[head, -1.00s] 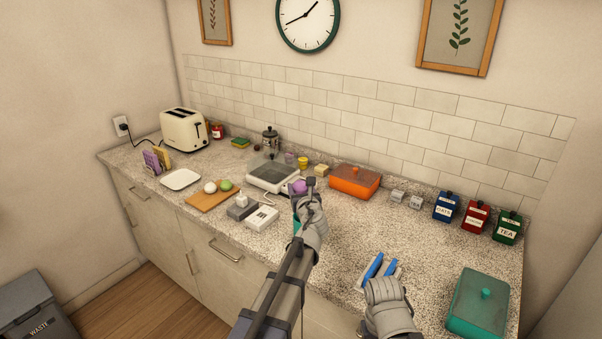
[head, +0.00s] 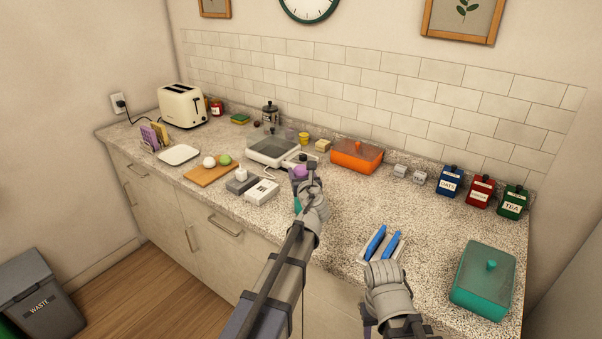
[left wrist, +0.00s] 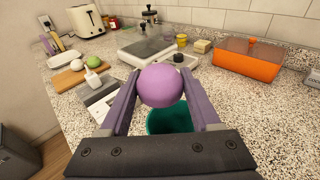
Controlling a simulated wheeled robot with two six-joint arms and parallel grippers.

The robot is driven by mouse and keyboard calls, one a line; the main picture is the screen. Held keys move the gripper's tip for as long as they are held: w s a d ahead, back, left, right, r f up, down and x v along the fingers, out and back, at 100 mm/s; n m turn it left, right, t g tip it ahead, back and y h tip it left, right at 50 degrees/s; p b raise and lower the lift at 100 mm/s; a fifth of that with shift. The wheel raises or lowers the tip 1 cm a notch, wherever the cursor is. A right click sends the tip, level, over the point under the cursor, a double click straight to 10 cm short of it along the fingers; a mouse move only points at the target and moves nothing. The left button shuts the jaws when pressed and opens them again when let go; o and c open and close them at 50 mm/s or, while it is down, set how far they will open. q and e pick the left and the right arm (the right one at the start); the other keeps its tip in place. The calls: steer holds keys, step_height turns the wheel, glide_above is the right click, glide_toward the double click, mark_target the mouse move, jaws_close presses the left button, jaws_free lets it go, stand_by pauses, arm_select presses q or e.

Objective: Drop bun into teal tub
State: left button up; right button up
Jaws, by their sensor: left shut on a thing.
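The purple round bun (head: 299,172) is held between the fingers of my left gripper (head: 309,182). In the left wrist view the bun (left wrist: 160,86) sits between the two purple fingers of the left gripper (left wrist: 160,95). The teal tub (left wrist: 171,120) shows open just below and beyond the bun, partly hidden by bun and gripper. In the head view only a sliver of the tub (head: 297,204) shows beside my left gripper. The bun is above the tub, apart from its rim as far as I can see.
A white scale (head: 272,150), grey and white boxes (head: 261,191) and a cutting board (head: 206,175) lie to the left. An orange lidded dish (head: 356,155) stands behind. A teal lidded dish (head: 483,283) is at the right. The counter's middle right is clear.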

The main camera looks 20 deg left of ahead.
mark_target(302, 176)
arm_select(q)
steer(key=o, duration=1.5)
steer(key=shift+c, duration=0.2)
steer(key=shift+s, duration=0.1)
steer(key=p+v, duration=0.1)
steer(key=v, duration=0.6)
steer(key=shift+s+d, duration=0.2)
steer(key=shift+s, duration=0.15)
steer(key=shift+f, duration=0.1)
